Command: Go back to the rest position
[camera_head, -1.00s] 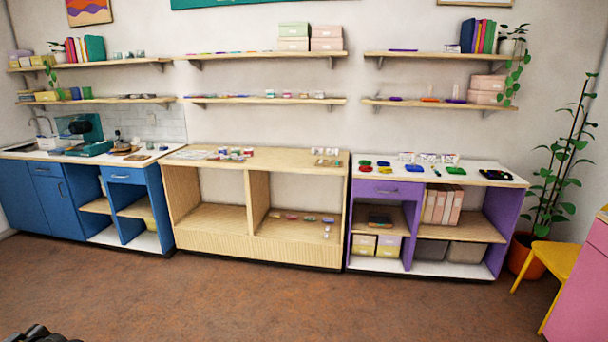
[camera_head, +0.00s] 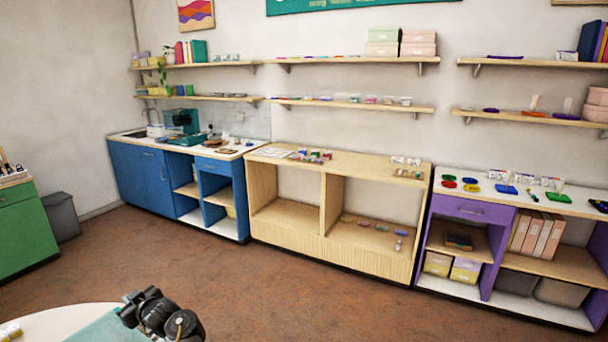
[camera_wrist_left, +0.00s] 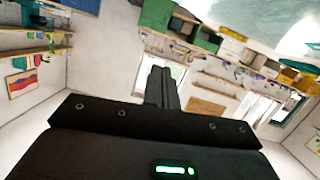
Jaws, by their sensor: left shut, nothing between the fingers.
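My left gripper shows in the left wrist view (camera_wrist_left: 162,88), its dark fingers together and nothing between them, with the room behind it tilted. In the head view a dark part of my left arm (camera_head: 160,312) shows at the bottom left, over a round table's edge. The fingertips cannot be made out there. My right gripper is in neither view.
A pale round table (camera_head: 40,325) with a teal mat (camera_head: 98,330) is at the lower left. A green cabinet (camera_head: 25,230) and grey bin (camera_head: 62,215) stand at left. Blue, wooden and purple (camera_head: 470,209) units line the wall. Brown floor between is clear.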

